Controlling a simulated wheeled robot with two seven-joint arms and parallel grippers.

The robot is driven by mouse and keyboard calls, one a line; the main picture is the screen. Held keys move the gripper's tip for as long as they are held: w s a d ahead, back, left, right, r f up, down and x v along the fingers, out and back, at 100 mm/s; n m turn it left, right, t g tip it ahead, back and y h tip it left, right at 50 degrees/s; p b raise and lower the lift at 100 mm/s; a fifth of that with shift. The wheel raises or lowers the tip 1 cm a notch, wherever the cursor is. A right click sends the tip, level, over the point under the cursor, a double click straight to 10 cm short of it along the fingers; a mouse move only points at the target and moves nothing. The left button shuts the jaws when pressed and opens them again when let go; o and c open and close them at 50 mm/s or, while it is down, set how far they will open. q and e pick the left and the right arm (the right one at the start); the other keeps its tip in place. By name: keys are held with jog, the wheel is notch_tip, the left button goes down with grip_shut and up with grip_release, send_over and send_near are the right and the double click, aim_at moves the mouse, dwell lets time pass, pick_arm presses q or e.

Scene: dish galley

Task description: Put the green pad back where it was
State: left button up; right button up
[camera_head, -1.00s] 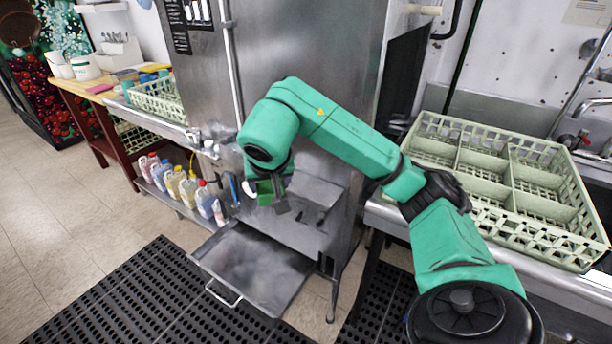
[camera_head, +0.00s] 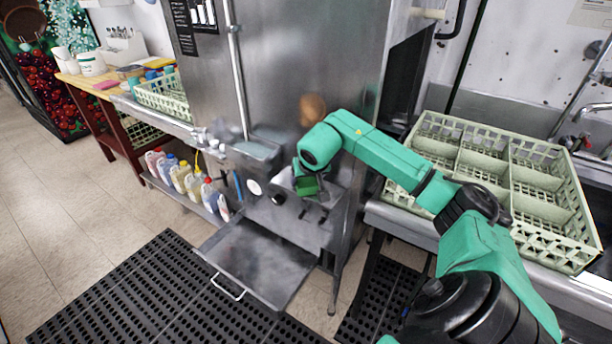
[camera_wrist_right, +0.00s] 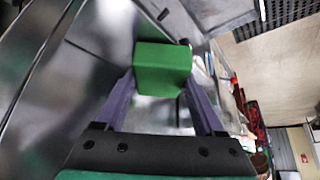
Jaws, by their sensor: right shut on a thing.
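The green pad (camera_head: 308,186) is a small green block in front of the steel dishwasher, above its pulled-out tray. It also shows large in the right wrist view (camera_wrist_right: 163,69), between the fingertips. My right gripper (camera_head: 305,191) is shut on the pad and holds it off any surface that I can make out. The same gripper (camera_wrist_right: 160,88) shows its two fingers at either side of the pad in the right wrist view. My left gripper is not in view.
The pulled-out steel tray (camera_head: 255,262) juts over black floor mats (camera_head: 140,300). A green dish rack (camera_head: 590,245) stands on the right counter. Bottles (camera_head: 186,180) line a low shelf at left. A wooden table (camera_head: 80,84) holds pads and tubs, with another rack (camera_head: 163,97) nearby.

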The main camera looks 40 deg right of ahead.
jog(key=shift+f, duration=0.15)
jog(key=o, duration=1.3)
jog(key=shift+r, duration=0.3)
jog(key=b+v, duration=0.1)
jog(key=v, duration=1)
jog(key=shift+s+a+r+b, duration=0.2)
jog(key=shift+r+b, duration=0.1)
jog(key=shift+b, duration=0.05)
